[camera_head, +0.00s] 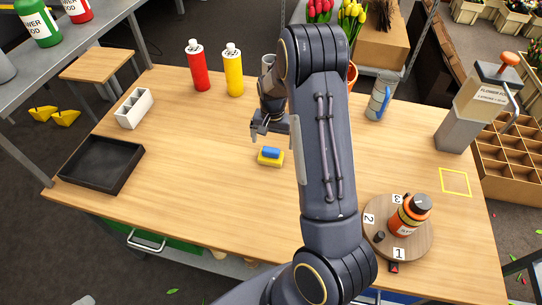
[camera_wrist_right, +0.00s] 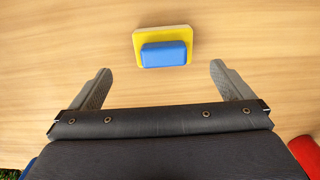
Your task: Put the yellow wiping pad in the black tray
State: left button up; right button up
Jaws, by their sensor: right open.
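The yellow wiping pad (camera_head: 271,160) lies on the wooden table with a blue block-shaped grip on top. In the right wrist view the pad (camera_wrist_right: 161,36) is just beyond the fingertips, roughly centred between them. My right gripper (camera_head: 268,132) is open and empty, above the table just behind the pad; its two fingers show spread apart in the right wrist view (camera_wrist_right: 160,72). The black tray (camera_head: 121,178) sits at the left end of the table and looks empty. My left gripper is not in view.
A white divided box (camera_head: 134,108) stands behind the tray. A red bottle (camera_head: 198,68) and a yellow bottle (camera_head: 233,72) stand at the back. A round turntable (camera_head: 412,247) with an orange bottle (camera_head: 409,214) is at the right. The table between pad and tray is clear.

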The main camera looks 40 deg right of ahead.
aim_at(271, 149)
jog(key=f+p, duration=0.1)
jog(key=f, duration=0.2)
jog(key=f+p, duration=0.1)
jog(key=f, duration=0.2)
jog(key=shift+w+a+f, duration=0.15)
jog(key=shift+a+f, duration=0.05)
jog(key=shift+f, duration=0.45)
jog(key=c, duration=1.1)
jog(key=shift+r, duration=0.15)
